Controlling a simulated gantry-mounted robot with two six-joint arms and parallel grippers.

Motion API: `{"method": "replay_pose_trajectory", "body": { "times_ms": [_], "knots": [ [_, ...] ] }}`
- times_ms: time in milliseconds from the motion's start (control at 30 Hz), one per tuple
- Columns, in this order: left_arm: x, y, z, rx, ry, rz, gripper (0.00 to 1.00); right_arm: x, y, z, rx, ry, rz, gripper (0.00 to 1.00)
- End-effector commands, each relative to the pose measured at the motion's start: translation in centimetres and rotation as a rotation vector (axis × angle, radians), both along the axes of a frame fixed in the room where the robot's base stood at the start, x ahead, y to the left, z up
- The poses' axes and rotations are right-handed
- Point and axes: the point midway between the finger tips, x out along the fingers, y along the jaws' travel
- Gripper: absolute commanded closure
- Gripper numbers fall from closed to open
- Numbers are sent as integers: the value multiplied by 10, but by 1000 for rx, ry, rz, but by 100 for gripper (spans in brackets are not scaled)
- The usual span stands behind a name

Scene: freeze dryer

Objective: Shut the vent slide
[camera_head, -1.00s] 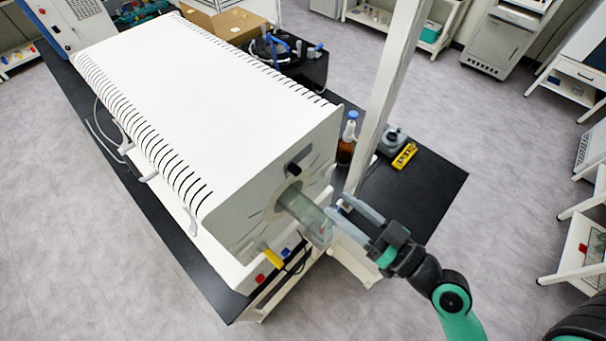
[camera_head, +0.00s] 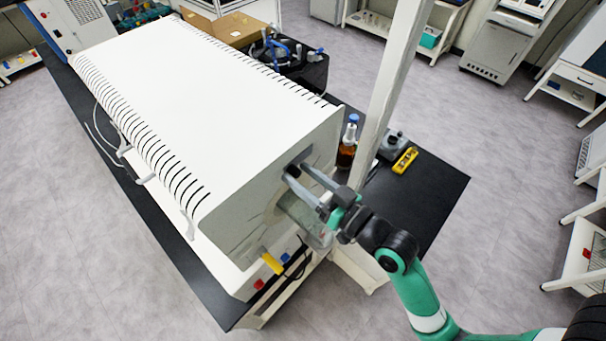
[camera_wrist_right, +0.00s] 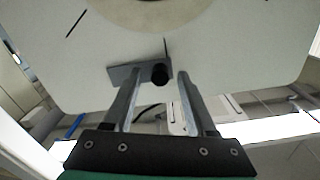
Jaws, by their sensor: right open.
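The vent slide's black knob (camera_wrist_right: 160,74) and its small grey plate (camera_wrist_right: 122,74) show on the pale front face of the white machine (camera_head: 190,100). My right gripper (camera_head: 296,172) is open at the upper part of that face. In the right wrist view its fingers (camera_wrist_right: 160,80) stand on either side of the knob, with a visible gap on the right finger's side. The left finger overlaps the grey plate. I cannot tell whether a finger touches the knob. In the head view the fingers largely hide the slide. My left gripper is not in view.
A clear glass cylinder (camera_head: 300,213) sticks out of the front just below my right gripper. A yellow handle (camera_head: 271,262) is lower on the face. An amber bottle (camera_head: 347,145) and a white post (camera_head: 385,95) stand to the right. The black bench (camera_head: 425,195) has free room.

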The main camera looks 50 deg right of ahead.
Motion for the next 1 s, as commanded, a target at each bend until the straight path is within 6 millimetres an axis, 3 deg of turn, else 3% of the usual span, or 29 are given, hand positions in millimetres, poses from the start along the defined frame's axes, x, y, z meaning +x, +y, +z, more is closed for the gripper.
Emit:
{"method": "replay_pose_trajectory", "body": {
  "times_ms": [100,400,1000],
  "knots": [
    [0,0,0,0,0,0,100,0,0,0,0,0,0,47],
    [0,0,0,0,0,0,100,-1,0,0,0,0,0,100],
    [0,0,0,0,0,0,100,-1,0,0,-1,0,0,100]
  ]
}}
